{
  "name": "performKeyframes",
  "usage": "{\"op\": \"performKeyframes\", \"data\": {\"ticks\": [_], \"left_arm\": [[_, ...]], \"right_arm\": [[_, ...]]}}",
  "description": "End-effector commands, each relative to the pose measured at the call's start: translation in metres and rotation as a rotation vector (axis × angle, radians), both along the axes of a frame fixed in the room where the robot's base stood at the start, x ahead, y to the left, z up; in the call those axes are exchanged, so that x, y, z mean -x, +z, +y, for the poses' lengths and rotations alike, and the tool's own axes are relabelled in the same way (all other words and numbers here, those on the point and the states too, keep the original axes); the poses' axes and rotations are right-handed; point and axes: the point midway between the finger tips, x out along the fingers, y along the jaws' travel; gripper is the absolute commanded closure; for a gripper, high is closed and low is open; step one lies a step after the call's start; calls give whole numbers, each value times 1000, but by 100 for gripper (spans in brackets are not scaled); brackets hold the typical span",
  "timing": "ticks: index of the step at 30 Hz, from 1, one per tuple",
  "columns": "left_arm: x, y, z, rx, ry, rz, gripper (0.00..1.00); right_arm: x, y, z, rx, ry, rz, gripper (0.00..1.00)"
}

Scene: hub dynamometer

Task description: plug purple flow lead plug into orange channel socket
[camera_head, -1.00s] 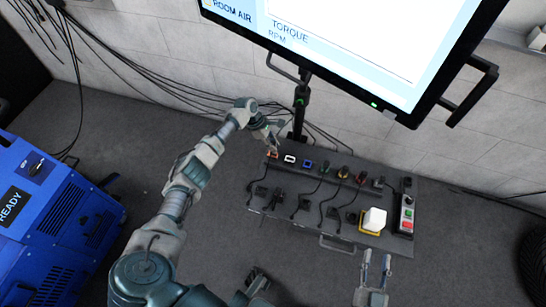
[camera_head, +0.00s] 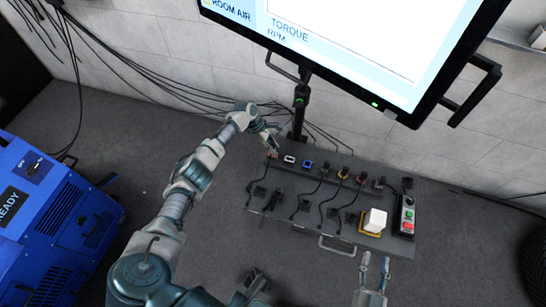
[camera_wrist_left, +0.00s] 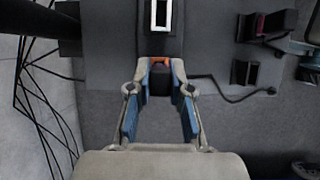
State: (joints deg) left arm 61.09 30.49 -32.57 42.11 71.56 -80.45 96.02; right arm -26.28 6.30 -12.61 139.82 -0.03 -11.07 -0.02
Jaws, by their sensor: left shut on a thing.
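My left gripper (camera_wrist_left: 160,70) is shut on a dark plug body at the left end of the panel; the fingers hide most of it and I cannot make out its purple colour. A black cable runs from beside it to the right in the wrist view. The orange channel socket (camera_wrist_left: 160,61) shows as a small orange patch right at the fingertips. In the head view my left gripper (camera_head: 271,147) reaches down to this socket. I cannot tell whether the plug is seated. My right gripper (camera_head: 375,266) is open and empty in front of the panel.
The dark panel (camera_head: 330,241) has white (camera_head: 290,160) and blue (camera_head: 308,164) sockets to the right of the orange one, then several plugs with black cables. A white block (camera_head: 375,220) and a button box (camera_head: 407,215) are at the right. A monitor (camera_head: 340,40) overhangs behind.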

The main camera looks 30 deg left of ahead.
Motion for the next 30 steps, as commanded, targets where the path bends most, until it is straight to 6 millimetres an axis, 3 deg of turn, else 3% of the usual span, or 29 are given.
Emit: {"op": "performKeyframes", "data": {"ticks": [13, 14, 17, 26, 30], "left_arm": [[0, -9, 0, 0, -2, -1, 100], [0, -9, 0, 0, -1, 0, 76], [0, -9, 0, 0, -1, 0, 51], [0, -8, 0, -1, -1, 0, 51], [1, 3, 7, -1, 0, -2, 51]], "right_arm": [[0, -5, 0, 0, 0, 5, 60], [0, -5, 0, 0, 0, 5, 60], [0, -5, 0, 0, 0, 5, 60], [0, -5, 0, 0, 0, 5, 60], [0, -5, 0, 0, 0, 5, 60]]}}
